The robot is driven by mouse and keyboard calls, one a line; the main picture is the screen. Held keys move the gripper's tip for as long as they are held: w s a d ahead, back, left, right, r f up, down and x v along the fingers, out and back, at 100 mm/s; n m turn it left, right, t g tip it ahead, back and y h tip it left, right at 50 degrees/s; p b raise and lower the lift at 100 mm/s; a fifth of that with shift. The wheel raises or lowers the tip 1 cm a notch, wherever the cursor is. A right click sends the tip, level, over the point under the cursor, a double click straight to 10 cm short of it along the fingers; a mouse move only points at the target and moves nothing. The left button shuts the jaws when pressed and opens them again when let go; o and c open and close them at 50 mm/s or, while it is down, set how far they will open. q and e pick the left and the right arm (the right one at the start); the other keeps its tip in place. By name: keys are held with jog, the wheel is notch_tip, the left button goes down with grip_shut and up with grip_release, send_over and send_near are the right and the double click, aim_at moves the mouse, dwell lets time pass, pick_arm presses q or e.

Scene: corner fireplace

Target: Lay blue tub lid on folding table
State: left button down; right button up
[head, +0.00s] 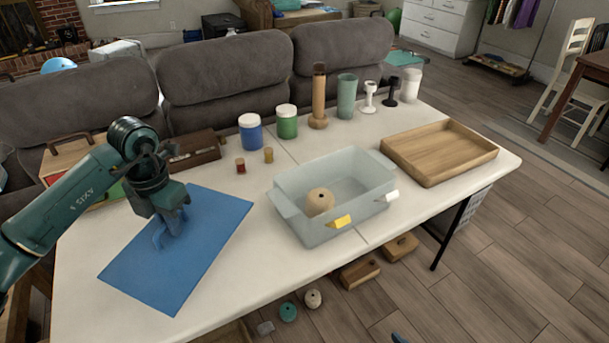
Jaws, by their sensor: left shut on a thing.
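The blue tub lid (205,258) is a flat rectangle over the left part of the white folding table (275,268). My left gripper (172,222), coming in from the left, points down and is shut on the raised grip near the lid's middle; the fingertips are partly hidden. The lid looks about level, and I cannot tell whether it touches the tabletop or hangs just above it. A clear pale tub (345,215) stands open to the right of the lid, with a tan ball-like thing (319,202) inside.
A wooden tray (440,152) sits at the table's right end. Blue-banded (251,132) and green (287,122) jars stand at the back. Two small cups (240,165) stand behind the lid. A grey sofa (225,80) lines the far side. Several loose things lie on the floor.

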aim_at(160, 229)
pick_arm(q)
jog(key=a+f+n, duration=0.1)
jog(key=n, duration=0.1)
jog(key=a+f+n, duration=0.1)
jog(key=n, duration=0.2)
jog(key=a+n, duration=0.1)
jog(key=n, duration=0.1)
jog(key=shift+w+f+n+b, duration=0.2)
jog(key=shift+f+n+b, duration=0.1)
jog(key=shift+f+b, duration=0.1)
jog(key=n, duration=0.2)
jog(key=shift+a+f+n, duration=0.3)
jog(key=shift+a, duration=0.1)
notch_tip(160, 229, down, 10)
jog(key=c, duration=1.5)
grip_release()
jog(key=shift+f, duration=0.1)
